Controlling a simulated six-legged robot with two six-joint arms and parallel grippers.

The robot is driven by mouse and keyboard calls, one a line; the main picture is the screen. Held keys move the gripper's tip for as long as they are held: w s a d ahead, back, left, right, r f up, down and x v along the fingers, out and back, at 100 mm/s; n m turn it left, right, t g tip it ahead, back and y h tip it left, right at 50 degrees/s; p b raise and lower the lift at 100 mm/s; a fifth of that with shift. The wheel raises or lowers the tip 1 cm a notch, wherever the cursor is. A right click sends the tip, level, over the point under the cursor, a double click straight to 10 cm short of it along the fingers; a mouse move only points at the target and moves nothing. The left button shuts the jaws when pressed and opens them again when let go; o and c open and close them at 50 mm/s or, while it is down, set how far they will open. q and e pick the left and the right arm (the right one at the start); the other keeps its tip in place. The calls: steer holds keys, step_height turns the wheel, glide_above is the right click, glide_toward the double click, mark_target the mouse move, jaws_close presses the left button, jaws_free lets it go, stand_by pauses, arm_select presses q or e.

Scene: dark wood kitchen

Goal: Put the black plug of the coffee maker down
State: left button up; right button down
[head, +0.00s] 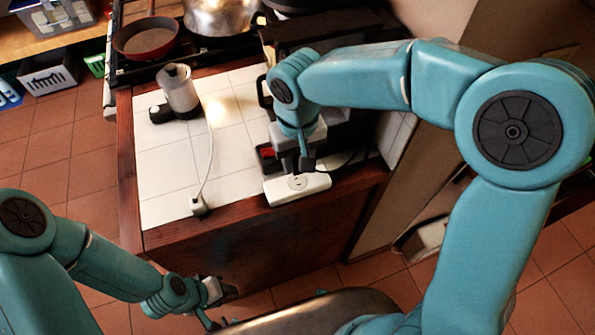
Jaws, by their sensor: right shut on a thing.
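My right gripper (305,164) is over the front edge of the white tiled counter, pointing down and shut on the black plug. The plug is hard to tell from the dark fingers. Just below is a white socket block (297,188) with a round outlet; I cannot tell whether the plug touches it. The dark coffee maker is mostly hidden behind my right arm. My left gripper (214,304) hangs low in front of the counter, away from these things; its jaw opening is unclear.
A small grinder-like appliance (178,92) stands at the counter's left, its white cord ending in a pale plug (198,205) at the front edge. A red pan (146,38) and a metal pot (218,16) sit on the stove behind. The middle-left tiles are clear.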

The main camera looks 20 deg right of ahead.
steer(key=shift+r, duration=0.4)
stand_by(0.3)
